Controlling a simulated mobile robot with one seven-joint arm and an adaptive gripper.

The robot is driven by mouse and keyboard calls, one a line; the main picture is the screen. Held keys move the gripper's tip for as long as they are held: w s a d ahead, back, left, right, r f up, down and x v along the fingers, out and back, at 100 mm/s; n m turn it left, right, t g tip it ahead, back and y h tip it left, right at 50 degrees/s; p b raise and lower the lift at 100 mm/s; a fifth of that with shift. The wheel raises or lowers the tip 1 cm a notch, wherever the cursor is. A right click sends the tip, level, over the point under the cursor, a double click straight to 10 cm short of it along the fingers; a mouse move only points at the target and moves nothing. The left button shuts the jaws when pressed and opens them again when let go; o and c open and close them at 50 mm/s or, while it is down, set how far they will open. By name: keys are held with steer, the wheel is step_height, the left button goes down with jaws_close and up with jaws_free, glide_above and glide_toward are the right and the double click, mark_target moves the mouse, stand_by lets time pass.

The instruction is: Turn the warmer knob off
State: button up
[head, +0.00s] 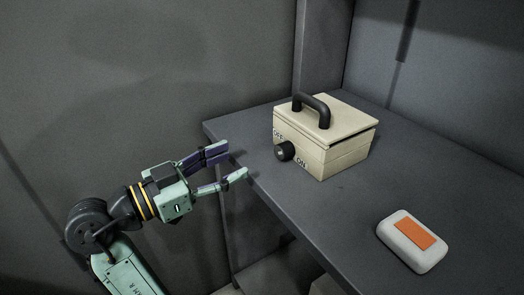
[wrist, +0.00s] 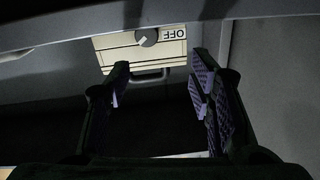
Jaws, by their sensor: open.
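The warmer (head: 338,150) is a cream box with a lid and a black top handle (head: 311,108), standing on the dark grey table. Its black knob (head: 284,151) is on the front face, between an OFF label at its upper left and an ON label at its lower right. My gripper (head: 237,160) is open and empty, left of the knob and apart from it, near the table's edge. In the wrist view the knob (wrist: 146,37) shows a light pointer line, with OFF beside it, beyond my open fingers (wrist: 160,95). Which label the pointer faces is not clear.
A white rounded block with an orange top patch (head: 408,241) lies on the table (head: 300,222) at the front right. A grey post (head: 321,45) and wall stand behind the warmer. The table between the warmer and the block is clear.

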mark_target(278, 152)
steer(key=shift+m+g, duration=0.4)
steer(key=shift+g, duration=0.1)
steer(key=p+x, duration=0.1)
steer(key=x, duration=0.6)
steer(key=s+p+x, duration=0.1)
steer(key=x, duration=0.3)
steer(key=shift+s+d+f+p, duration=0.1)
steer(key=shift+d+f+p, duration=0.1)
steer(key=shift+d+p, duration=0.15)
steer(key=c, duration=1.2)
steer(key=shift+o, duration=0.2)
steer(key=shift+n, duration=0.7)
